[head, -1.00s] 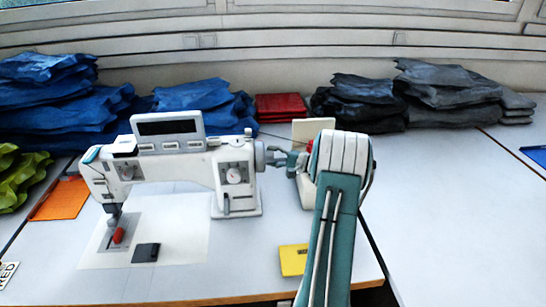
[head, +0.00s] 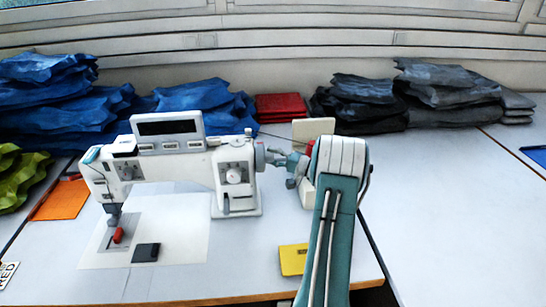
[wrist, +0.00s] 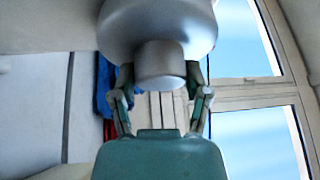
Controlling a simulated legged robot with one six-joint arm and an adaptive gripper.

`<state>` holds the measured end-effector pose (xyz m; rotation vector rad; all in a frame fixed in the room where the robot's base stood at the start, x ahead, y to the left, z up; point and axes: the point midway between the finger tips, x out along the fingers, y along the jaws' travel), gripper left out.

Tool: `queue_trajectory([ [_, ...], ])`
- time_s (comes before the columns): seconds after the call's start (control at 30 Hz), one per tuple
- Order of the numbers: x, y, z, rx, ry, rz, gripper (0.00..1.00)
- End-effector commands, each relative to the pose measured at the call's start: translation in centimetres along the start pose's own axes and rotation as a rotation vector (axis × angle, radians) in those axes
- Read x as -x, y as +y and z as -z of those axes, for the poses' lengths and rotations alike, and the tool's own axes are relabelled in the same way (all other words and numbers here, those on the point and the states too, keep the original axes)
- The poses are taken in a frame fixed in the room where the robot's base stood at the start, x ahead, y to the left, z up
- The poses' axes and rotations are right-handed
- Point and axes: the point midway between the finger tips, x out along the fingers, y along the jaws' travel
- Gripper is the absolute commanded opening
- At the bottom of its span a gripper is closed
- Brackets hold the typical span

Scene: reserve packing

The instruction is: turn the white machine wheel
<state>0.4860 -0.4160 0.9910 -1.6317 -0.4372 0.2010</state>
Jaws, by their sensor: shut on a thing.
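The white sewing machine (head: 170,170) stands on the table at the left. Its machine wheel (head: 260,157) is at the machine's right end and looks light grey. In the wrist view the wheel (wrist: 158,22) is a large round grey body with a smaller round hub (wrist: 160,65). My gripper (head: 272,157) reaches the wheel from the right. In the wrist view my gripper (wrist: 161,75) has a finger on each side of the hub and is shut on it. The hub partly hides the fingertips.
Blue cloth piles (head: 60,95), a red folded stack (head: 281,107) and dark grey piles (head: 360,105) line the back. A yellow piece (head: 292,259) lies near my arm, and a small black block (head: 146,252) lies before the machine. The right table (head: 440,200) is mostly clear.

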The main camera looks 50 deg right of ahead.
Motion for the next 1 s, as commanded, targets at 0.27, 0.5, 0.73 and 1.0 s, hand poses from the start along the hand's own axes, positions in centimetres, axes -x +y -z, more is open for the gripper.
queue_trajectory([
  [0.27, -0.1, 0.6, -0.3, -0.011, -0.006, -0.009, 0.96],
  [0.5, 0.1, 0.4, 0.0, -0.008, -0.003, -0.005, 0.96],
  [0.73, 1.6, 0.4, 0.1, -0.007, 0.000, -0.006, 0.96],
  [1.0, 7.2, 0.4, 0.1, -0.007, 0.001, -0.006, 0.96],
])
